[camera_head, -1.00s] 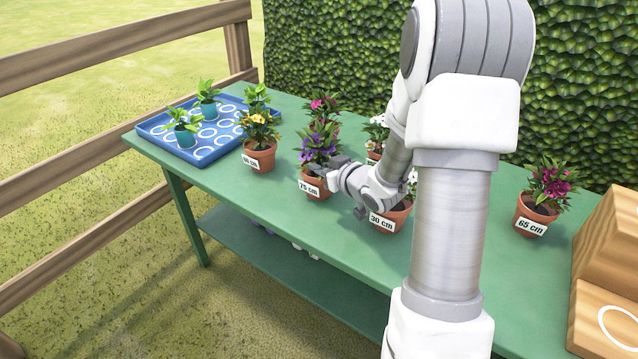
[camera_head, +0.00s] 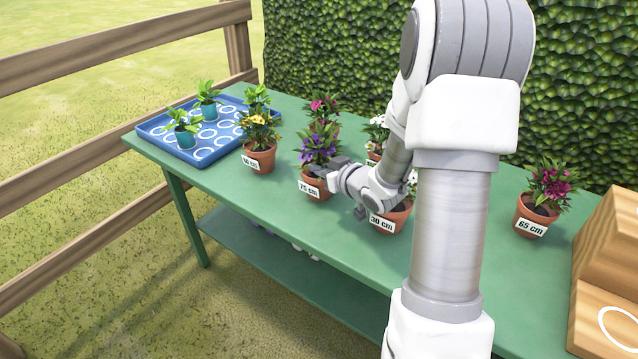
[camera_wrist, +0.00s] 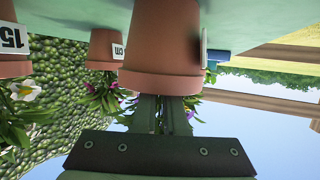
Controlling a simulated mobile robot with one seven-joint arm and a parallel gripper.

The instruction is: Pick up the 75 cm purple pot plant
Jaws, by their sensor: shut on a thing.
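The purple pot plant (camera_head: 318,151) stands on the green table in a terracotta pot with a label reading 75 cm (camera_head: 308,190). My gripper (camera_head: 322,172) reaches it from the right in the head view. In the wrist view, which is upside down, my gripper (camera_wrist: 162,98) is shut at the rim of the terracotta pot (camera_wrist: 165,40). Purple petals and leaves show behind the fingers. The exact contact of the fingertips is partly hidden by the pot rim.
A yellow-flowered pot (camera_head: 260,157) stands to the left and a 30 cm pot (camera_head: 390,218) close to the right, under my wrist. A pink-flowered plant (camera_head: 323,107) is behind. A blue tray (camera_head: 150,130) holds small teal pots. The table's front edge is clear.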

